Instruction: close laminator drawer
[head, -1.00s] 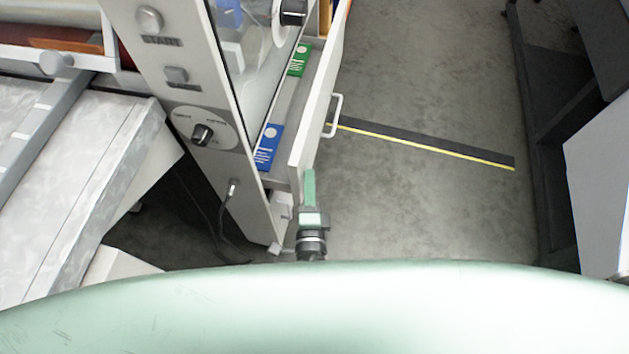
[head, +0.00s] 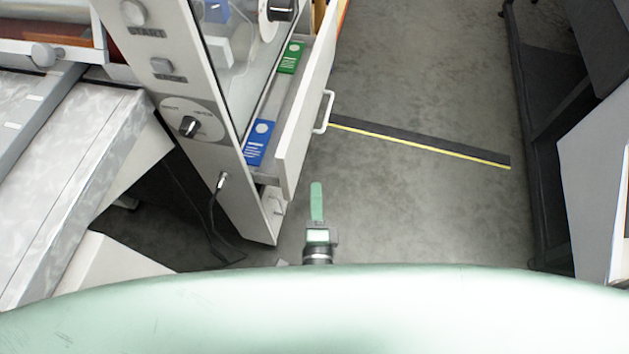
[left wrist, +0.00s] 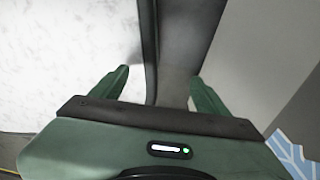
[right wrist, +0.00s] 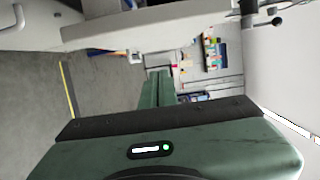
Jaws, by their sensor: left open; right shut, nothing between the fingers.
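The laminator drawer stands open on the right side of the grey laminator (head: 200,165) in the head view. Its white front panel (head: 298,140) carries a pale bar handle (head: 325,112). Inside lie a blue packet (head: 260,143) and a green packet (head: 291,57). My right gripper (head: 316,186) is shut and empty, below and to the right of the panel's near end in the picture, apart from it. My left gripper (left wrist: 158,82) is open and empty, seen only in the left wrist view.
A marbled worktop (head: 60,170) lies to the left of the laminator. A cable (head: 212,215) hangs from its panel. A dark strip with a yellow edge (head: 420,145) lies on the floor. Dark furniture (head: 545,100) stands at the right. The floor between is otherwise clear.

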